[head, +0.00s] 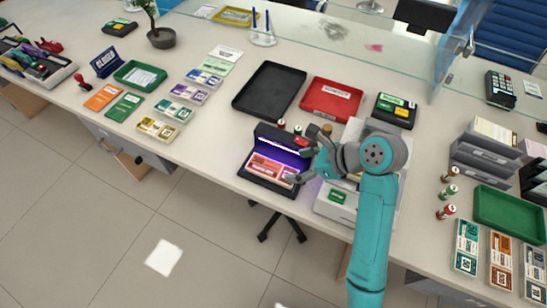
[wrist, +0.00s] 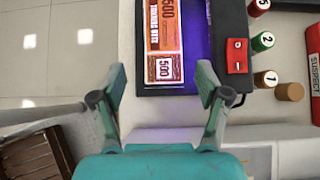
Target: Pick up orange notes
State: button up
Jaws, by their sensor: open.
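Orange notes printed 500 (wrist: 165,38) lie flat on the black base of a purple-lit checking device (wrist: 208,12). In the head view the notes (head: 266,168) look reddish orange under the lamp hood of the device (head: 284,137). My gripper (head: 302,164) is at the right end of the device, beside the notes. In the wrist view my gripper (wrist: 155,88) is open and empty, its fingers spread wide just short of the notes' near end. Another stack of orange notes (head: 501,262) lies at the far right of the counter.
A red switch (wrist: 237,56) and several numbered stamps (wrist: 264,79) stand beside the device. A black tray (head: 270,90) and a red tray (head: 331,99) lie behind it. A glass screen (head: 330,40) runs along the back. A green tray (head: 508,215) is at right.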

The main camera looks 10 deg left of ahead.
aim_at(273, 169)
jog(key=x, duration=0.5)
jog(key=shift+w+a+f, duration=0.15)
jog(key=shift+f, duration=0.05)
jog(key=shift+x, duration=2.65)
jog(key=shift+w+d+f, duration=0.1)
jog(key=shift+d, duration=0.1)
jog(key=c, duration=1.1)
